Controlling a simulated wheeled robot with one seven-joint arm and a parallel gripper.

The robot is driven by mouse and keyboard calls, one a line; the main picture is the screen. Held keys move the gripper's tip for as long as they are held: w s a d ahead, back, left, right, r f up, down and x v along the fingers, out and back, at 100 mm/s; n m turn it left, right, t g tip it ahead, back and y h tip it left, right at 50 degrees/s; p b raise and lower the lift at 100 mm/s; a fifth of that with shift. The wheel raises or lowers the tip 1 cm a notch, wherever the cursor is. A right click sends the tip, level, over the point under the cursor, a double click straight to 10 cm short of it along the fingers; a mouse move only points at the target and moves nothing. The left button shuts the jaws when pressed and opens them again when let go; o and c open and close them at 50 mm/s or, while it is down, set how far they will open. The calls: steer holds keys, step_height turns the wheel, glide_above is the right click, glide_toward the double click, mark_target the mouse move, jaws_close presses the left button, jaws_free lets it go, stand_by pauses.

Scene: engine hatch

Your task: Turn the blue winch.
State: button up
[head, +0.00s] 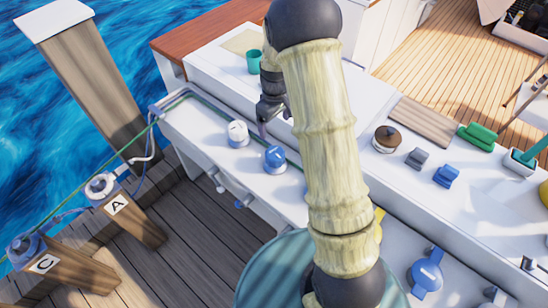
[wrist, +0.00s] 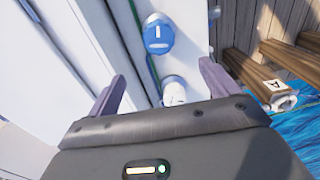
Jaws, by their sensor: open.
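The blue winch (head: 275,158) is a round drum with a blue top and a light base, on the white side ledge in the head view. In the wrist view the blue winch (wrist: 159,36) shows at the top centre, beyond my fingertips, with a white bar mark on its top. My gripper (wrist: 162,74) is open, its two purple-grey fingers apart with nothing gripped. In the head view my gripper (head: 268,112) hangs above and behind the blue winch, apart from it and partly hidden by my arm.
A white winch (head: 238,134) stands left of the blue one; the white winch (wrist: 174,92) also shows close to my fingers. A green rope (head: 140,137) runs along the ledge to posts marked A (head: 125,215) and C (head: 65,265). A green cup (head: 254,61) stands behind.

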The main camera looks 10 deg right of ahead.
mark_target(274, 152)
steer(key=shift+w+f, duration=0.25)
steer(key=shift+f, duration=0.1)
step_height(274, 152, down, 17)
steer(key=shift+f+p, duration=0.2)
steer(key=shift+p, duration=0.4)
steer(key=c, duration=1)
